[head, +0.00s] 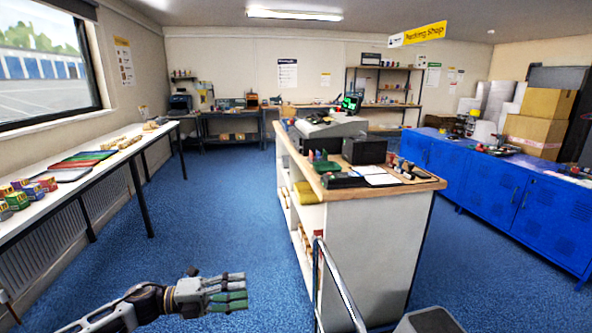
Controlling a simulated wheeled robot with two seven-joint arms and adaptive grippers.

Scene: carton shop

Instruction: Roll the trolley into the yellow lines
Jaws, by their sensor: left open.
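A silver bent tube (343,287) stands at the bottom centre, in front of the counter's white end panel. It looks like the trolley's push handle; the rest of the trolley is below the picture edge. My left gripper (236,292) is low over the blue carpet, left of the tube and apart from it. Its fingers point right, open and empty. My right gripper is out of view. No yellow floor lines show in this view.
A wood-topped counter (375,240) stands just beyond the tube. Blue cabinets (485,187) line the right side and a long white table (75,188) the left. Blue carpet (215,215) is clear between table and counter. Cartons (535,132) are stacked at the back right.

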